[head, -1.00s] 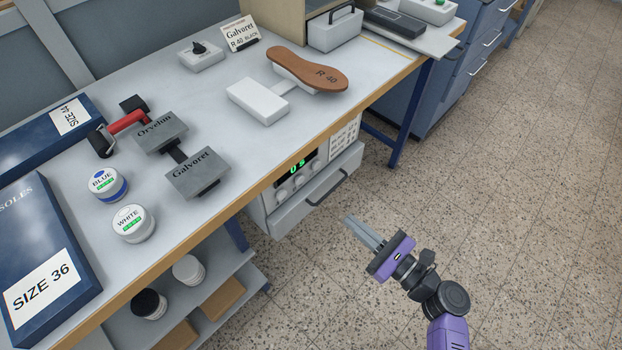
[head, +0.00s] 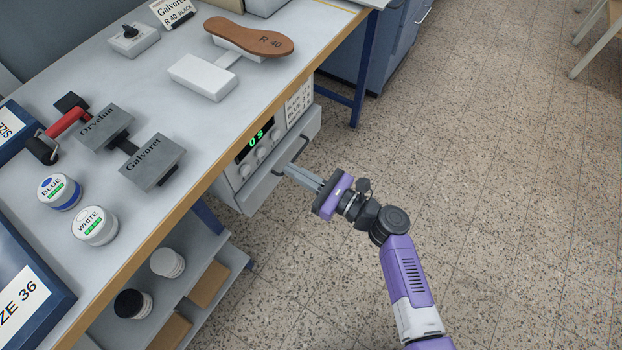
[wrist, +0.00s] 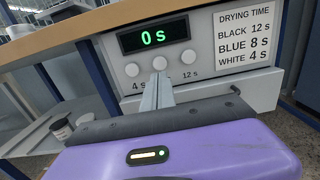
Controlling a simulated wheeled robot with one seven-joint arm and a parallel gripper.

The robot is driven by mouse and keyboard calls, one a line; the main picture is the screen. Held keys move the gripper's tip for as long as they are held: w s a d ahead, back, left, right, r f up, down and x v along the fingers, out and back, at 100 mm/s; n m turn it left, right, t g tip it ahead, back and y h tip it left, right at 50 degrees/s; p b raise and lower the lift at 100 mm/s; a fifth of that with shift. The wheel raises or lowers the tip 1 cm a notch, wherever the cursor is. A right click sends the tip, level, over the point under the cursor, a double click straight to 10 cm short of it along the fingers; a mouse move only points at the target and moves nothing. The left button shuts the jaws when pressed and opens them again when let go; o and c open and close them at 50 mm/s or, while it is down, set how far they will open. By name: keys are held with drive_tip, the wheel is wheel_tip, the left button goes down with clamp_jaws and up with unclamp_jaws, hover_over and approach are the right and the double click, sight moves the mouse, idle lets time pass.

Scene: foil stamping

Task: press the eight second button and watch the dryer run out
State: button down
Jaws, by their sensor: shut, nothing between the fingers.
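The dryer (head: 238,172) is built in under the bench's front edge. Its display (wrist: 152,37) glows green and reads 0 s in the wrist view. Below it are three round pale buttons: left (wrist: 131,69) above "4 s", middle (wrist: 159,63), and right (wrist: 189,57) above "12 s". The middle button's label is hidden behind my fingers. My gripper (head: 287,171) is shut and empty, in front of the dryer near its drawer handle in the head view. In the wrist view its fingertips (wrist: 160,77) line up just under the middle button; I see no clear contact.
A drying time card (wrist: 246,43) lists black 12 s, blue 8 s, white 4 s. The drawer handle (head: 292,160) sticks out below the buttons. The bench (head: 190,115) holds a brown sole (head: 245,37), stamping blocks and blue and white jars. Open floor lies right.

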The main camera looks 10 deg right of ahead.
sight(263, 153)
drive_tip(key=x, duration=0.6)
drive_tip(key=shift+w+a, duration=0.15)
drive_tip(key=shift+a, duration=0.05)
